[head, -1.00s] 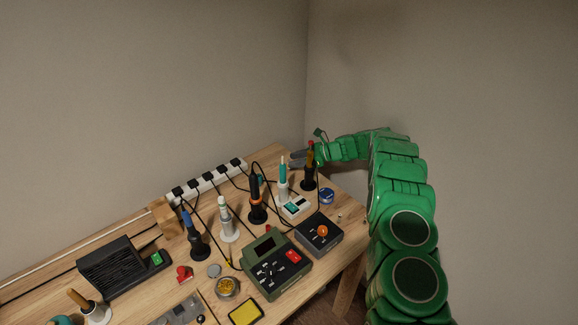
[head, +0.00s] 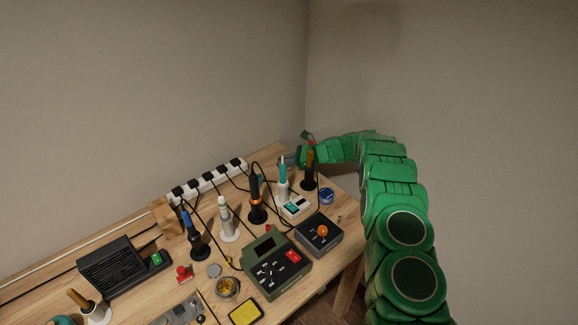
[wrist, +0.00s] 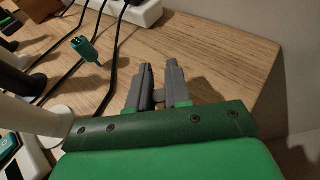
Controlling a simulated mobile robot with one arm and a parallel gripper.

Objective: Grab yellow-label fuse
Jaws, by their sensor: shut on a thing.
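My gripper (head: 287,161) is at the far end of the bench, behind the soldering irons in the head view. The fingers are over the bare wood near the bench's back corner.
A white power strip (head: 208,182) with cables runs along the back. A teal connector (wrist: 86,50) lies left of my fingers. Soldering irons on stands (head: 309,172), a green station (head: 276,266) and a dark control box (head: 320,235) crowd the bench (head: 345,208).

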